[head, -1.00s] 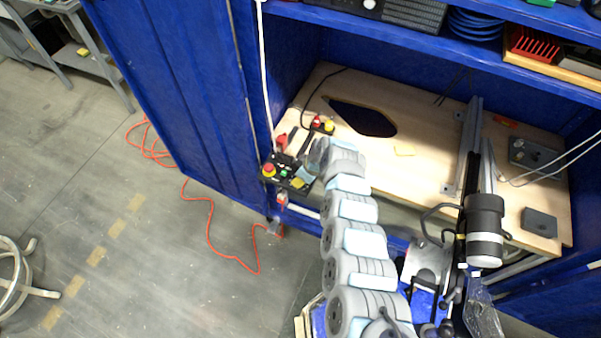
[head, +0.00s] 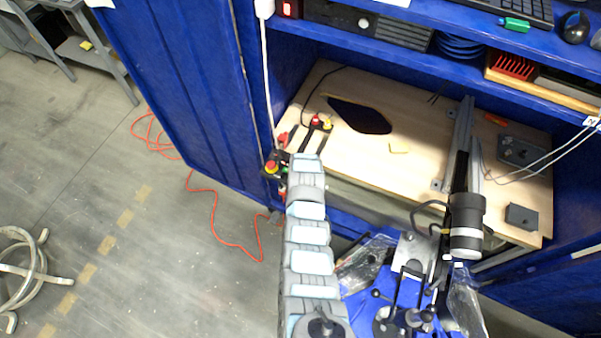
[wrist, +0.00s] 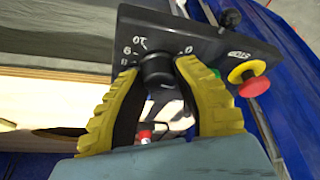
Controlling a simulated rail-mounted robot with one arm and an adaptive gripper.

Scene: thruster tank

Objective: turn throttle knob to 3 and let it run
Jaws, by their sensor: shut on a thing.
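The throttle knob (wrist: 157,69) is a black round knob on a dark control panel (wrist: 200,38) in the wrist view. Printed numbers ring it, among them 10 and 0; its pointer is too unclear to read. My gripper (wrist: 158,82) has its two yellow ribbed fingers closed on either side of the knob. A red stop button on a yellow base (wrist: 250,78) sits at the panel's right, and a green button is partly hidden behind the right finger. In the head view, my arm covers most of the panel and the gripper; the red stop button (head: 271,167) shows there.
The panel stands at the left front of a wooden worktop (head: 345,155) in a blue cabinet (head: 185,90). A second small red and yellow control (head: 320,122) sits behind it. An orange cable (head: 215,215) lies on the floor at left.

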